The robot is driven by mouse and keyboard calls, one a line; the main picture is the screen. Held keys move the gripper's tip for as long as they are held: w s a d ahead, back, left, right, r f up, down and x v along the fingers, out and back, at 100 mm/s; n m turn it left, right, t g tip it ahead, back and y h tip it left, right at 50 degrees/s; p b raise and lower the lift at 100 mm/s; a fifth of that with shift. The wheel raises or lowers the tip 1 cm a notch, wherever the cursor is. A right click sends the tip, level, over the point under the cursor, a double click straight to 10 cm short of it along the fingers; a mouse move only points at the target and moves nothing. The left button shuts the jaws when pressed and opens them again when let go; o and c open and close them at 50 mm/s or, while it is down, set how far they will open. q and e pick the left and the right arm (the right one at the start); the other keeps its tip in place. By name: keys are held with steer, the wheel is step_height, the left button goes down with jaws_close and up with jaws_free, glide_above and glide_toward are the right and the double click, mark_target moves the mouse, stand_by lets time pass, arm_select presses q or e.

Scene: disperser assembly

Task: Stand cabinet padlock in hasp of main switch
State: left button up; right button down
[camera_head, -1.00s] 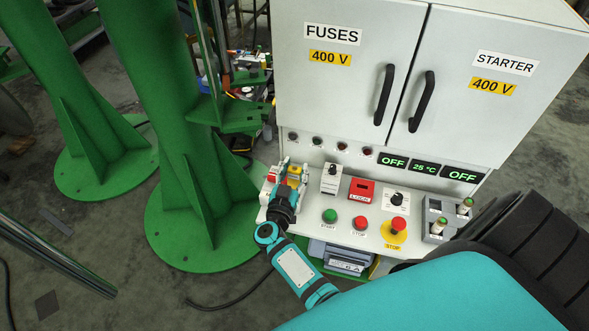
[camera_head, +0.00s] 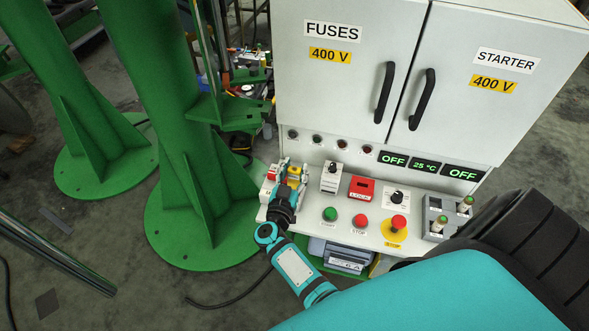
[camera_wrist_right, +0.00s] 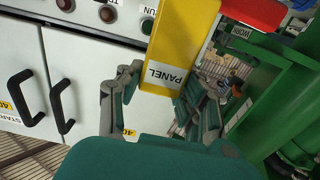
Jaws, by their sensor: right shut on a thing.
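A yellow block labelled PANEL (camera_wrist_right: 170,58), likely the cabinet padlock, is between the fingers of my right gripper (camera_wrist_right: 160,96) in the right wrist view. In the head view the right gripper (camera_head: 285,184) is shut on this yellow block (camera_head: 294,171) at the left end of the cabinet's control shelf. A red part (camera_wrist_right: 256,12) is beside the yellow block, and it also shows in the head view (camera_head: 272,173). The gripper covers much of this corner. I cannot make out the hasp or whether the block touches it. My left gripper is out of view.
The shelf holds a black knob on a white box (camera_head: 331,177), a red LOCK box (camera_head: 361,188), start and stop buttons, another knob (camera_head: 397,197) and a grey holder (camera_head: 436,220). Cabinet doors (camera_head: 350,100) rise behind. A green column (camera_head: 175,140) stands close left.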

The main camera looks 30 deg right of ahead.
mark_target(293, 181)
steer(key=shift+f+b, duration=1.15)
steer(key=shift+f, duration=0.6)
steer(key=c, duration=0.8)
jaws_free()
steer(key=shift+o, duration=0.2)
